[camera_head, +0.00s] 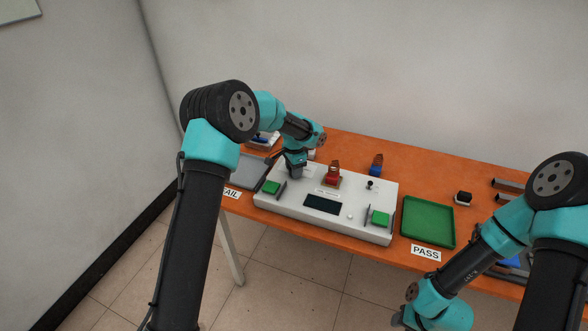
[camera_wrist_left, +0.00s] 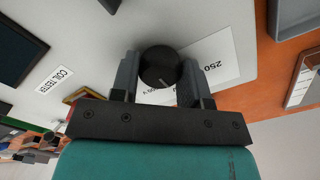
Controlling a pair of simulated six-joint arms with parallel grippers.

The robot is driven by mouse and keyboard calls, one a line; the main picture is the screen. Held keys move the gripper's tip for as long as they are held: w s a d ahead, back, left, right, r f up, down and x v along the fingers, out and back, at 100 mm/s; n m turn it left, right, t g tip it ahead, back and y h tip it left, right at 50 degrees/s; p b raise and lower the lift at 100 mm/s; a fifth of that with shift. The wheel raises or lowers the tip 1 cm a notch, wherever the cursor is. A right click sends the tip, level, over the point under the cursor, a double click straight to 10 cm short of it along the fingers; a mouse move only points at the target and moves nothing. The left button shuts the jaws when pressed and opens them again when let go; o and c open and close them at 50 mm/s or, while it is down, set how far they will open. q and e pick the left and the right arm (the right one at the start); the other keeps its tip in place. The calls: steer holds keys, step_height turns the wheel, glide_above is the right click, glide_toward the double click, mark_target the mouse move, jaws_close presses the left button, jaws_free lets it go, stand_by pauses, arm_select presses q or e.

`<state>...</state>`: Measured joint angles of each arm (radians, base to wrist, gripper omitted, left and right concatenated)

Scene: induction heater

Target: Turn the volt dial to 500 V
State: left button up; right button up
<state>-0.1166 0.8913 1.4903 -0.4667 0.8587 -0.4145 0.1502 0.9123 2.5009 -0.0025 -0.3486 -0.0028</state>
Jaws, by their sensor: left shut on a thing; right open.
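The volt dial (camera_wrist_left: 160,66) is a round black knob with a light pointer line, seen in the left wrist view. It stands over a white scale card (camera_wrist_left: 210,62) that reads 250 on its right part; the rest of the scale is largely hidden by the knob and fingers. My left gripper (camera_wrist_left: 158,78) is shut on the dial, one finger on each side. In the head view my left gripper (camera_head: 294,172) is at the back left of the white coil tester (camera_head: 325,218) and hides the dial.
The tester carries a dark display (camera_head: 323,204), a red coil (camera_head: 333,176) and green pads. A blue coil (camera_head: 376,164) stands behind it. A green tray (camera_head: 428,221) lies right, by the PASS label (camera_head: 426,253). A grey tray (camera_head: 250,171) lies left.

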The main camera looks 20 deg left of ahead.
stand_by(0.5)
arm_select(q)
steer(key=o, duration=0.9)
steer(key=shift+o, duration=0.2)
steer(key=shift+r, duration=0.1)
step_height(320, 180, up, 17)
steer(key=shift+r, duration=0.1)
